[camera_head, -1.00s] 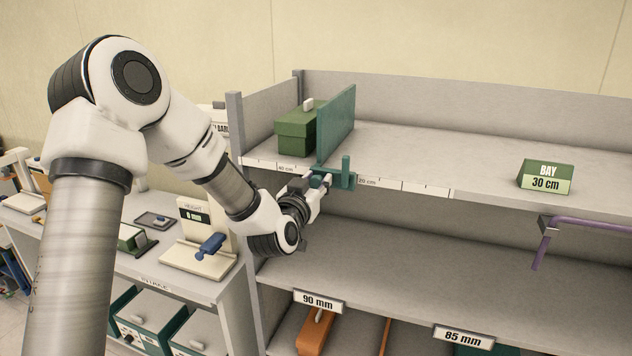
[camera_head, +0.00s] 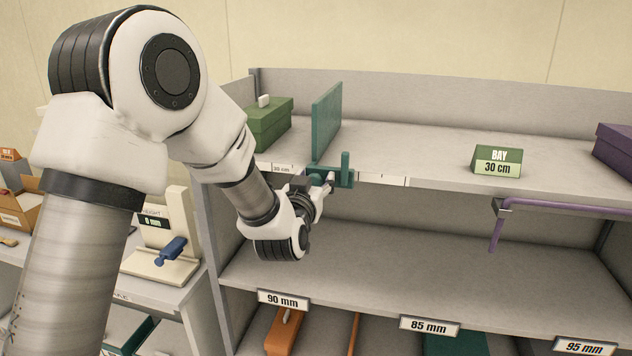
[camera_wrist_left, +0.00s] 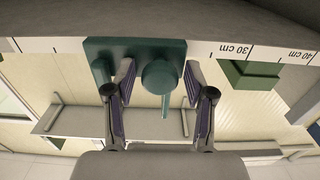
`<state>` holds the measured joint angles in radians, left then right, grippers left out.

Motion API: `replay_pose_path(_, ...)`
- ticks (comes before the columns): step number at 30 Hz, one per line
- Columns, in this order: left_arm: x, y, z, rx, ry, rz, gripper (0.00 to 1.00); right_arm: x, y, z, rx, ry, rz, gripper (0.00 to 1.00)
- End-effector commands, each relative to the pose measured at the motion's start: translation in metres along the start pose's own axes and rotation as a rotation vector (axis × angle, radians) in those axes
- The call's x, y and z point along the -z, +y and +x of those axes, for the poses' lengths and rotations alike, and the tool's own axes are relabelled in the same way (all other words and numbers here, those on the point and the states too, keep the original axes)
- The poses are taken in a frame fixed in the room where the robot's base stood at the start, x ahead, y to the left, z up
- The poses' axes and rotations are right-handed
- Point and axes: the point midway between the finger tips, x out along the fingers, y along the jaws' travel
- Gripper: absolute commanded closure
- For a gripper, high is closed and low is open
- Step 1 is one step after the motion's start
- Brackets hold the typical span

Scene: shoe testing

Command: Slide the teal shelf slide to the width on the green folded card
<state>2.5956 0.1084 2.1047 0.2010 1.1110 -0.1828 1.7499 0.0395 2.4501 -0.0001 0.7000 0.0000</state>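The teal shelf slide (camera_head: 327,120) stands upright on the top shelf, its bracket (camera_head: 345,175) over the scaled front edge. In the left wrist view, its round knob (camera_wrist_left: 163,77) sits between the fingers of my left gripper (camera_wrist_left: 160,72). The fingers are apart, with a small gap at the knob's left side; contact on the right is unclear. My left gripper (camera_head: 325,180) is at the bracket in the head view. The 30 cm mark (camera_wrist_left: 235,50) is beside the bracket. The green folded card (camera_head: 497,161) reads "BAY 30 cm". My right gripper is not in view.
A green box (camera_head: 268,122) stands left of the slide, with a gap between them. The top shelf is clear between slide and card. A purple rail (camera_head: 560,209) juts out below the card, and a purple box (camera_head: 615,150) stands at the far right.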

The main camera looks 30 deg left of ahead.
Motion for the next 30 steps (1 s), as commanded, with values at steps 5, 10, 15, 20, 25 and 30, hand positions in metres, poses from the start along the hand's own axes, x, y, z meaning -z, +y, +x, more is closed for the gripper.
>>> replay_pose_path(5, -0.001, 0.0, 0.0, -0.001, -0.002, 0.002, 0.42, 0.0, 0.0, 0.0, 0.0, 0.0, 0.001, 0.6)
replay_pose_path(10, -0.001, 0.001, -0.005, -0.002, -0.003, 0.002, 0.42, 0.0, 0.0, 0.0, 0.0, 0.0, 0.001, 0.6)
replay_pose_path(15, -0.001, 0.001, -0.035, -0.002, -0.004, 0.004, 0.42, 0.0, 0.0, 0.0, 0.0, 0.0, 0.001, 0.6)
replay_pose_path(20, -0.001, 0.002, -0.077, -0.003, -0.004, 0.006, 0.42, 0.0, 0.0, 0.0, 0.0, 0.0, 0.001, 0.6)
replay_pose_path(25, -0.001, 0.002, -0.11, -0.002, -0.002, 0.005, 0.42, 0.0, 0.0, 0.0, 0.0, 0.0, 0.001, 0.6)
replay_pose_path(30, -0.001, 0.001, -0.12, -0.001, -0.003, 0.003, 0.42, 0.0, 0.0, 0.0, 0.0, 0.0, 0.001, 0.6)
